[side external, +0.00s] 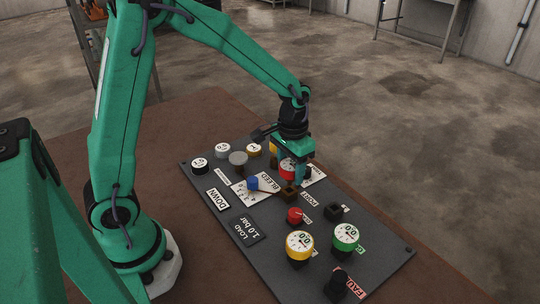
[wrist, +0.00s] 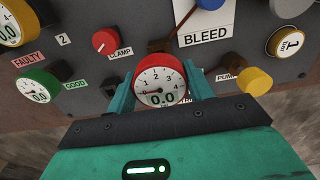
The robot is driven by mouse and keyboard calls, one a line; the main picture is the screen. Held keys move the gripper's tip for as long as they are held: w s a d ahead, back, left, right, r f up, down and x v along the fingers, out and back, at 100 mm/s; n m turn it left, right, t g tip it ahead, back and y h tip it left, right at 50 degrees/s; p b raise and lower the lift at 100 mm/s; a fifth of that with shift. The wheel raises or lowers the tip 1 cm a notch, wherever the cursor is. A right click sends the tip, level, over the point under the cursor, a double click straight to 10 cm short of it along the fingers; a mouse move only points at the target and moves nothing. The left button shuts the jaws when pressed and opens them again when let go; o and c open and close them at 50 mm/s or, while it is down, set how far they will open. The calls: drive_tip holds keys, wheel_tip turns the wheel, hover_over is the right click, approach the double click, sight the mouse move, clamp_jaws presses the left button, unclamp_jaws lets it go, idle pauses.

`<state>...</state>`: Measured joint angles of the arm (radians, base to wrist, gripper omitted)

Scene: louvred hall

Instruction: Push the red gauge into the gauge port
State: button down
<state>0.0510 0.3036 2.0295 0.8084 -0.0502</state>
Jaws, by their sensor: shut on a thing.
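The red-rimmed gauge (side external: 287,167), with a white dial reading 0.0, is between the fingers of my gripper (side external: 294,172). It also shows in the wrist view (wrist: 161,84), face toward the camera, with my gripper's fingers (wrist: 161,92) shut on its two sides. The gauge port, a brown square block (side external: 288,194), sits on the dark panel just below the gauge in the side view. A brown part (wrist: 160,46) shows behind the gauge in the wrist view. The gauge's underside is hidden, so I cannot tell whether it touches the port.
The panel (side external: 250,257) also carries a red clamp knob (side external: 295,215), a yellow gauge (side external: 299,243), a green gauge (side external: 346,235), a black socket (side external: 337,211) and a blue-knobbed bleed lever (side external: 252,183). Several round knobs line its far left edge. The brown tabletop around the panel is clear.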

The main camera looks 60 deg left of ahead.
sight(290, 178)
drive_tip(key=shift+f, duration=0.55)
drive_tip(key=shift+f, duration=1.3)
idle(0.6)
drive_tip(key=c, duration=0.5)
unclamp_jaws()
drive_tip(key=shift+r, duration=2.5)
drive_tip(key=shift+r, duration=0.15)
drive_tip(key=shift+r, duration=3.75)
